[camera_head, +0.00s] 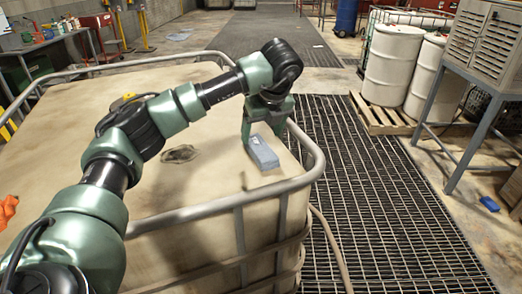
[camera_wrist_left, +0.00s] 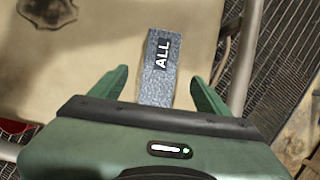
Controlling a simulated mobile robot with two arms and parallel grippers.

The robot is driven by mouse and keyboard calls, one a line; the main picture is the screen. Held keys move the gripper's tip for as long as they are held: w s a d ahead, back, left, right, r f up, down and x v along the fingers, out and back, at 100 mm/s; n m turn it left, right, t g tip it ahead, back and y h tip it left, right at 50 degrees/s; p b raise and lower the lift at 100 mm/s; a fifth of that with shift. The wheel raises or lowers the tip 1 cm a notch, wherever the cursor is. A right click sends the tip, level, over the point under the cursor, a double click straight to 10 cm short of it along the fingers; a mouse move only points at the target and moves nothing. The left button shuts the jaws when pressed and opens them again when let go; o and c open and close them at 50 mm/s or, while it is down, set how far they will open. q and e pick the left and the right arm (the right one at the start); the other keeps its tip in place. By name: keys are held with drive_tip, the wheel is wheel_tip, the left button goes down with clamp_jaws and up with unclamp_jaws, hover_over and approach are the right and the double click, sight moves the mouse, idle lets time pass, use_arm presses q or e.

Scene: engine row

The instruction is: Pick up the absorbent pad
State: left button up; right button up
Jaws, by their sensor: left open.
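The absorbent pad (camera_head: 263,153) is a small blue-grey block lying on the top of the beige caged tank (camera_head: 200,192), near its right edge. In the left wrist view the pad (camera_wrist_left: 157,82) shows a dark label reading "ALL". My left gripper (camera_head: 266,122) is open, right at the pad. In the left wrist view its green fingers (camera_wrist_left: 160,77) stand on either side of the pad, with a gap on both sides. The pad's near end is hidden by the gripper body. My right gripper is not in view.
A metal rail (camera_head: 225,207) runs round the tank's top edge. A dark stain (camera_head: 180,154) marks the tank top. An orange item (camera_head: 7,210) lies at the left edge. Floor grating (camera_head: 385,220), white drums (camera_head: 393,65) on a pallet and a grey cabinet (camera_head: 490,42) are to the right.

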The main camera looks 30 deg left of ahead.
use_arm(q)
drive_tip(key=p+x, duration=0.2)
drive_tip(key=x, duration=0.2)
drive_tip(key=shift+w+a+f+p, duration=0.15)
drive_tip(key=shift+a+f+p, duration=0.05)
drive_tip(key=shift+p, duration=0.2)
drive_tip(key=shift+a+f, duration=0.1)
drive_tip(key=shift+f, duration=0.3)
drive_tip(key=c, duration=1.4)
drive_tip(key=shift+c, duration=0.2)
drive_tip(key=shift+r, duration=0.1)
drive_tip(key=shift+w+r+b, duration=0.1)
drive_tip(key=shift+r+b, duration=0.25)
drive_tip(key=shift+r, duration=0.25)
wheel_tip(320, 180, up, 10)
drive_tip(key=b, duration=0.4)
wheel_tip(320, 180, up, 9)
hover_over(258, 144)
drive_tip(key=shift+d+f, duration=0.1)
drive_tip(key=shift+d, duration=0.1)
